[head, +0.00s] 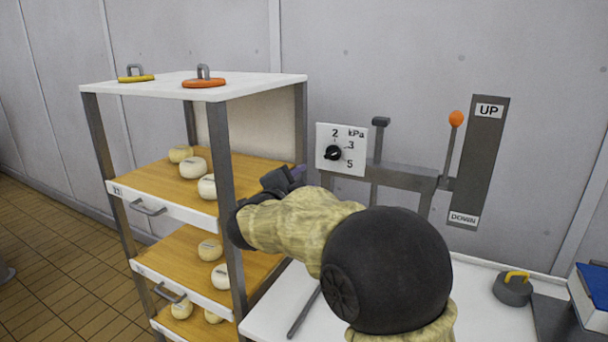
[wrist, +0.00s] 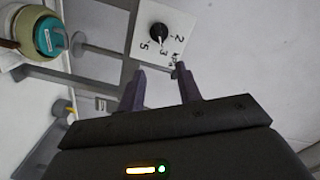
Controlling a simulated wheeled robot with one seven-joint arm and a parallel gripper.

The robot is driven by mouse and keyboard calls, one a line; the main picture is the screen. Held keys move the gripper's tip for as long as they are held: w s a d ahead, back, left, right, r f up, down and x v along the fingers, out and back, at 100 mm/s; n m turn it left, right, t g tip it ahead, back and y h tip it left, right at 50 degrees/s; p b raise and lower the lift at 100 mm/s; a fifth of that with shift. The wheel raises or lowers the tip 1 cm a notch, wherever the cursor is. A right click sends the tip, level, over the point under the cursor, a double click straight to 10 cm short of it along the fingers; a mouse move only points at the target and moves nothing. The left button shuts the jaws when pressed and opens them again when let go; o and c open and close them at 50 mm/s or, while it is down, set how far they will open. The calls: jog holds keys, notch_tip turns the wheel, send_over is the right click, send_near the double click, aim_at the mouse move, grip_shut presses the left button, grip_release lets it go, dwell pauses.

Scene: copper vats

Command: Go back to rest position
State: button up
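My gripper (head: 285,180) is raised in front of the wall, right of the shelf rack. In the wrist view my gripper (wrist: 160,72) has its two purple fingers apart, with nothing between them. The dial panel (head: 326,163), white with a black knob and marks 2, 3, 5 and kPa, stands beyond the fingers; in the wrist view the panel (wrist: 180,28) shows rotated. The fingertips look apart from the knob, though the exact gap is unclear. My arm hides part of the bench and the press frame.
The shelf rack (head: 226,165) with several pale cheeses stands close left of my arm. A lever with an orange ball (head: 456,118) stands by the UP/DOWN plate (head: 479,160). A dark weight (head: 512,288) with a yellow handle is on the white bench (head: 480,320).

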jog(key=s+d+f+n+g+y+p, duration=0.1)
jog(key=s+d+f+n+g+y, duration=0.25)
jog(key=f+n, duration=0.25)
jog(key=s+d+f+n+g+y+p, duration=0.1)
jog(key=s+d+f+n+g+y, duration=0.1)
jog(key=s+d+f+n+y, duration=0.4)
jog(key=s+d+f+n+g+h, duration=0.1)
jog(key=s+d+f+n+g, duration=0.1)
jog(key=s, duration=0.8)
jog(key=s+d+f+n+g+h+p, duration=0.1)
jog(key=s+d+f+n+g, duration=0.1)
jog(key=s+d+f+g, duration=0.3)
jog(key=s+f+g, duration=0.1)
jog(key=s+f, duration=0.3)
jog(key=shift+s+d+f+n, duration=0.3)
jog(key=shift+s+n, duration=0.1)
jog(key=shift+o, duration=0.2)
jog(key=shift+w, duration=0.1)
